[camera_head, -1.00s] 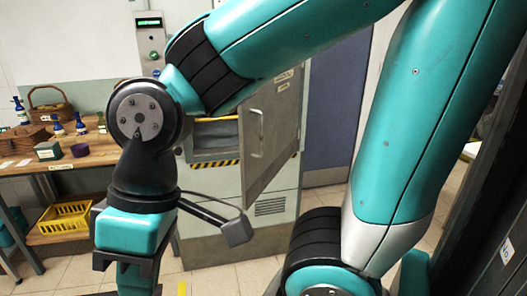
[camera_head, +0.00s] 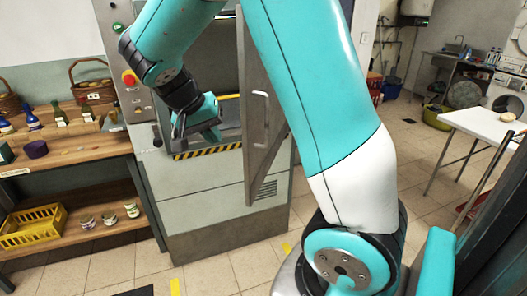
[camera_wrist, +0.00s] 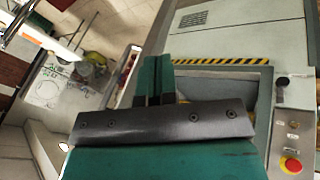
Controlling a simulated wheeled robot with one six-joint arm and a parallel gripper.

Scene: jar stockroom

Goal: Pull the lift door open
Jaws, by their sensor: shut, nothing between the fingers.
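The lift door (camera_head: 254,150) is a grey panel that stands swung out from the right side of the lift opening (camera_head: 228,75). Its pale handle (camera_head: 262,105) shows on the face turned to the right. My arm crosses in front of the door's upper right part. My gripper (camera_head: 178,132) is at the lower left of the opening, above the striped sill, apart from the door handle. Whether it touches the lift cannot be told. In the wrist view its two teal fingers (camera_wrist: 154,80) are together with nothing between them.
The lift's control panel with a red button (camera_head: 129,77) is left of the opening; the button also shows in the wrist view (camera_wrist: 291,165). A wooden shelf (camera_head: 75,150) with jars and a yellow crate (camera_head: 33,228) stands left. A white table (camera_head: 485,122) stands right.

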